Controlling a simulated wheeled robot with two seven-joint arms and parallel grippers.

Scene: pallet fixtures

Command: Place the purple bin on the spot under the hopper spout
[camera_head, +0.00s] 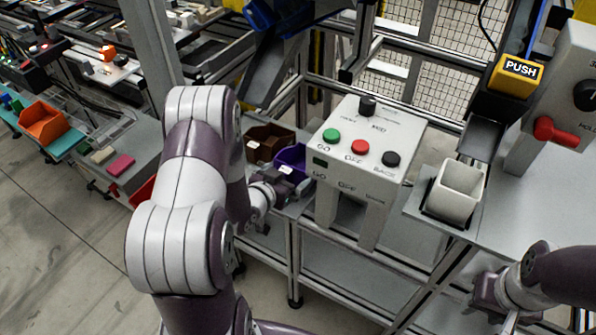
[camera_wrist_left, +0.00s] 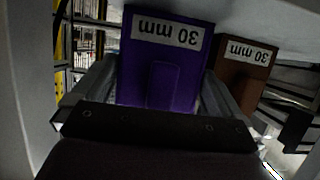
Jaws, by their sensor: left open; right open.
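The purple bin (camera_head: 292,157) stands on a grey shelf left of the button box, a white label on its front. In the left wrist view it (camera_wrist_left: 166,58) faces me, its label reading "30 mm" upside down. My left gripper (camera_head: 284,182) is at the bin's front, open, with a finger along each side of it. A grey chute (camera_head: 263,72) slopes down from a blue part above the shelf. Another chute (camera_head: 479,137) hangs below the yellow PUSH block, above a white bin (camera_head: 456,190). My right gripper (camera_head: 492,300) is open at the lower right, partly hidden by its arm.
A brown bin (camera_head: 266,141) stands just beside the purple bin. The button box (camera_head: 366,142) stands close on its right. A red-handled control box (camera_head: 560,100) is at the right. Grey table (camera_head: 530,215) right of the white bin is clear.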

